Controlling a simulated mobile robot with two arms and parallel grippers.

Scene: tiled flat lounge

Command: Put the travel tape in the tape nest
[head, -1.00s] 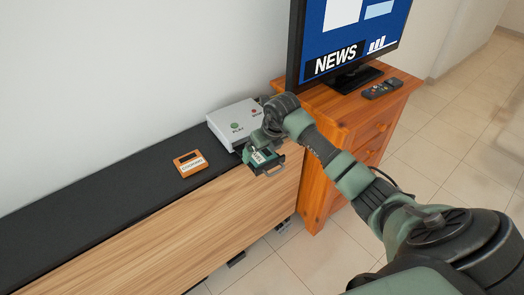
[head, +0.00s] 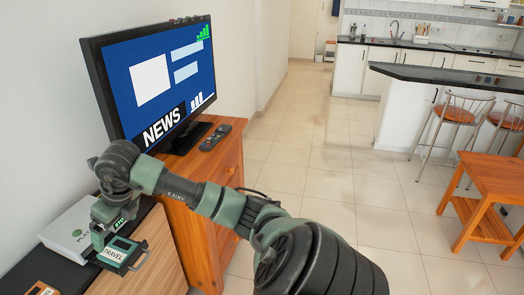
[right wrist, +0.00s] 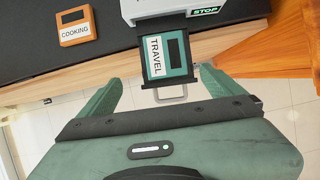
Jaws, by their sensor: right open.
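The travel tape (right wrist: 167,58) is a teal cassette with a white TRAVEL label and a dark window. It lies in an open dark tray (right wrist: 147,82) with a grey pull handle, sticking out from the front of the white player (right wrist: 150,8). The tape also shows in the head view (head: 117,252). My right gripper (right wrist: 160,80) is open and empty, its green fingers apart on either side of the tray's front. In the head view the right gripper (head: 113,236) is over the tray and partly covers it. My left gripper is not in view.
An orange COOKING tape (right wrist: 74,26) lies on the black top left of the player. A wooden cabinet (head: 222,160) with a television (head: 150,85) and a remote (head: 215,137) stands right of the player. Tiled floor (head: 320,150) is open beyond; stools and a kitchen counter stand farther off.

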